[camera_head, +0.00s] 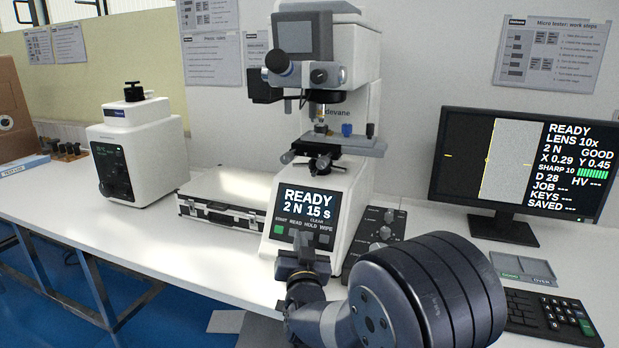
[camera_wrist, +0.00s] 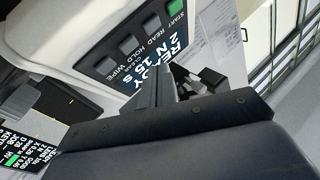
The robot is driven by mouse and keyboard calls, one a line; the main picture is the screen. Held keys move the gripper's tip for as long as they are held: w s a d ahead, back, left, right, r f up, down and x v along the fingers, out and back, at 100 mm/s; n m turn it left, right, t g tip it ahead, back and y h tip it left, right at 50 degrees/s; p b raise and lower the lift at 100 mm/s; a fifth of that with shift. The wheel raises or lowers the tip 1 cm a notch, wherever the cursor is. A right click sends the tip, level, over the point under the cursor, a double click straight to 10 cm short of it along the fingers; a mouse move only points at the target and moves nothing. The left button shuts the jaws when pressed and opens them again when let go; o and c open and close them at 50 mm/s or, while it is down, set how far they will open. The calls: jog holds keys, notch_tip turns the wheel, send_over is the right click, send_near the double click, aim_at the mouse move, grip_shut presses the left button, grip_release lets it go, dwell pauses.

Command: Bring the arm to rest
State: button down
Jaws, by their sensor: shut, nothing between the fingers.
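My gripper (camera_head: 301,246) is in front of the hardness tester's button panel in the head view. In the wrist view its shut fingers (camera_wrist: 167,85) show near the START, READ, HOLD and WIPE keys, with nothing between them. I cannot tell whether the fingertips touch a key. The hardness tester (camera_head: 340,190) stands upright on the bench, and its display reads READY, 2 N, 15 s. My arm reaches in from the bottom of the head view and hides part of the bench.
A monitor (camera_head: 515,165) stands at the right, with a keyboard (camera_head: 545,316) and a small tray (camera_head: 523,268) before it. A silver case (camera_head: 222,203) lies left of the tester. A second white machine (camera_head: 135,150) stands farther left. The bench's front left (camera_head: 110,215) is clear.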

jog(key=p, duration=0.3)
jog(key=shift+r, duration=0.3)
jog(key=shift+s+a+r, duration=0.25)
jog(key=shift+s+r, duration=0.2)
jog(key=shift+s, duration=0.35)
jog(key=shift+s+a+r, duration=0.3)
jog(key=shift+s+r, duration=0.1)
jog(key=shift+s, duration=0.35)
jog(key=shift+s+a+r, duration=0.25)
jog(key=shift+s+r, duration=0.2)
jog(key=shift+s, duration=0.35)
jog(key=w+f+b, duration=0.1)
jog(key=w+d+f+b, duration=0.1)
jog(key=w+b, duration=0.1)
jog(key=w+f+b, duration=0.1)
jog(key=shift+w+d+f+b, duration=0.2)
jog(key=shift+w+d+b, duration=0.1)
